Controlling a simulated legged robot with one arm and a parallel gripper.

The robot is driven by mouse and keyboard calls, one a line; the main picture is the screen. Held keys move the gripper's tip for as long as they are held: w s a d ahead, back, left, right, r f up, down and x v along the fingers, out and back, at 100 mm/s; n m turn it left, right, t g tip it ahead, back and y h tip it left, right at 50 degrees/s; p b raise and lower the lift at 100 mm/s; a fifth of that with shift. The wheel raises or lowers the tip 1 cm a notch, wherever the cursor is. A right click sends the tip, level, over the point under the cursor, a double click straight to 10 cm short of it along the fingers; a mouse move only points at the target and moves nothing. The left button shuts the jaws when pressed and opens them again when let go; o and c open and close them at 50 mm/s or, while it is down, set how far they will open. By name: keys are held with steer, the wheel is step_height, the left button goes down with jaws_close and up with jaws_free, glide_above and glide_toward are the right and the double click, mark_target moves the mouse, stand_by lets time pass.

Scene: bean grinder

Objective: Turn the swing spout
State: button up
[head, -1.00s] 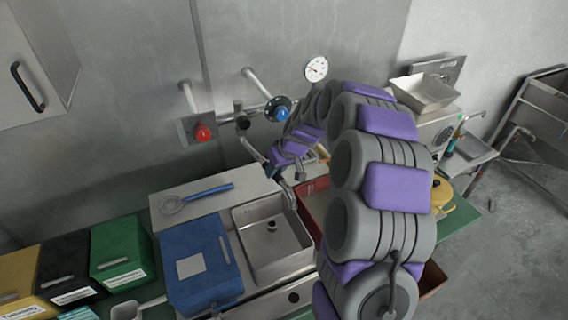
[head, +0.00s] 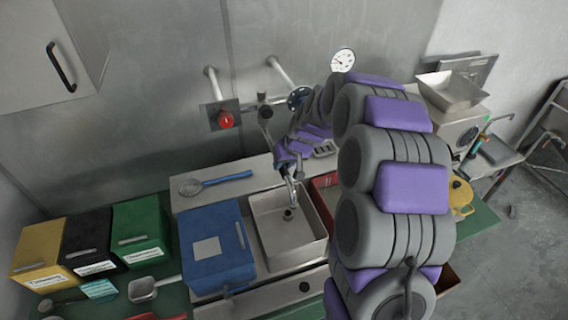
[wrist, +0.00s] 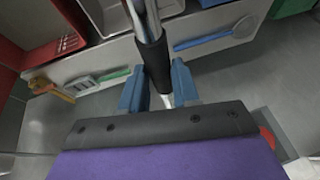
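The swing spout is a silver pipe with a black sleeve (wrist: 151,60). In the wrist view the sleeve runs down between the two blue fingers of my gripper (wrist: 158,88). The fingers stand close on either side, and my gripper appears shut on the spout. In the head view my gripper (head: 290,165) is at the spout, above the back part of the sink basin (head: 262,228). The spout's lower end (head: 291,190) shows below my gripper, over the basin. My arm and gripper hide much of the spout's middle.
A red valve knob (head: 226,119) and a pressure gauge (head: 343,60) are on the wall behind. A blue bin (head: 215,250) stands left of the basin, with a blue-handled strainer (head: 215,182) behind it. A red tray (wrist: 42,30) shows in the wrist view.

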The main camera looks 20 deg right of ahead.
steer(key=o, duration=0.4)
steer(key=shift+c, duration=0.2)
steer(key=shift+s, duration=0.1)
steer(key=v, duration=1.7)
steer(key=shift+b, duration=0.35)
steer(key=shift+s, duration=0.1)
